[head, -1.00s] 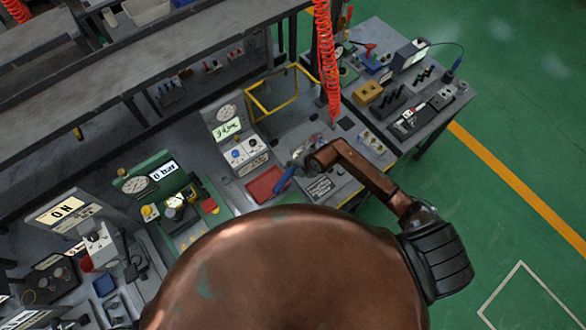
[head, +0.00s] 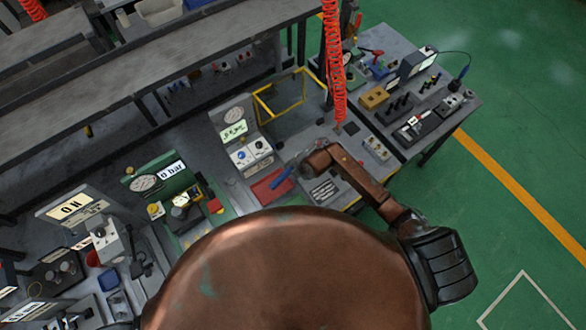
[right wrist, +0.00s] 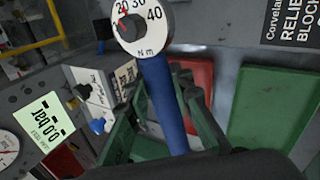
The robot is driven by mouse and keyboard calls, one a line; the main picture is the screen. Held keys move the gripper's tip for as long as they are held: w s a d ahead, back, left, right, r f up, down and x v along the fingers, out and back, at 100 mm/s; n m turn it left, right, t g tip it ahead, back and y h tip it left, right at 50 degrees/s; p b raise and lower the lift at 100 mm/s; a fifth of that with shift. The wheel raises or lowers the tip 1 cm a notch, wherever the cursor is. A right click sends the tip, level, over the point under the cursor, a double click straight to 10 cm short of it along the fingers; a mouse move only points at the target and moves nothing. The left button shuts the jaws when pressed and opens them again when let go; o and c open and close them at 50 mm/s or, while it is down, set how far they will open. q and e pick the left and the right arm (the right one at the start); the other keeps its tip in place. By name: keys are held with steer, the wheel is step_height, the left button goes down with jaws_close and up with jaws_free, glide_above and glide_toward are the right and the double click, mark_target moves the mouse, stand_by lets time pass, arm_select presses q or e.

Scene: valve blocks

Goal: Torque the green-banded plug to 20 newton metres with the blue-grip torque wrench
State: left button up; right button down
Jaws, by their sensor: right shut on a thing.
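The torque wrench (right wrist: 165,100) has a blue grip and a round white dial marked N m. Its dial (right wrist: 140,22) is at the top of the right wrist view. My right gripper (right wrist: 165,120) is shut on the blue grip, with its green fingers on either side. In the head view the right gripper (head: 298,168) is over the bench by the red tray, and a bit of the blue grip (head: 281,181) sticks out to its left. I cannot make out the green-banded plug in either view. My left gripper is not in view.
A red tray (head: 262,190) lies below the wrench. A panel with a gauge and display (head: 234,132) stands behind it. A yellow frame (head: 262,108) and a red coiled hose (head: 333,60) are near. A green gauge stand (head: 145,178) is at left.

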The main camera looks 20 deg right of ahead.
steer(key=shift+w+a+r, duration=0.1)
steer(key=shift+w+r, duration=0.05)
steer(key=shift+w, duration=0.05)
steer(key=shift+w+a, duration=0.1)
steer(key=shift+s+d+n+y, duration=0.2)
steer(key=shift+s+d+n, duration=0.2)
steer(key=shift+s, duration=0.2)
steer(key=shift+s+d+n+y, duration=0.2)
steer(key=shift+s+d+n, duration=0.2)
steer(key=shift+s, duration=0.15)
